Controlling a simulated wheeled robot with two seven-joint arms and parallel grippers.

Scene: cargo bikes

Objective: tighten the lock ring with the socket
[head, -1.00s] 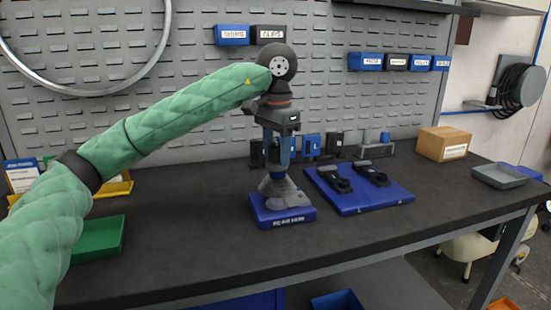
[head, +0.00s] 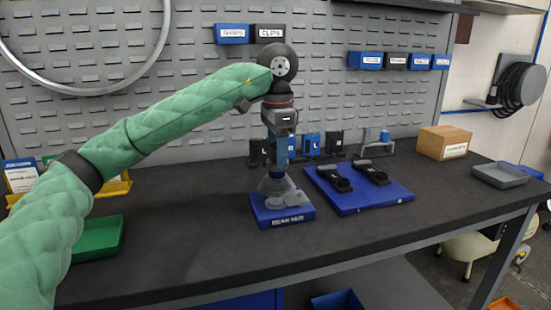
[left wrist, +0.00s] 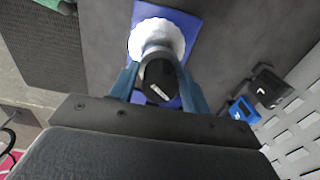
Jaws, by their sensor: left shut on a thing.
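My left gripper (head: 279,160) points straight down over a blue stand (head: 283,216), whose front label seems to read "REAR HUB". Its blue fingers are shut on the socket, a dark piece with a white label (left wrist: 158,78) between the fingers in the left wrist view. Below the fingers, a grey, cone-like hub part (head: 277,187) sits on the stand. In the left wrist view a pale, toothed disc (left wrist: 152,30) shows under the socket. The lock ring cannot be told apart, and the socket's contact with the hub is hidden. My right gripper is not in view.
A blue mat (head: 368,196) with two black tools lies right of the stand. Small blue and black holders (head: 312,146) stand behind. A cardboard box (head: 443,143) and a grey tray (head: 499,175) are at the right. A green bin (head: 97,239) is at the left.

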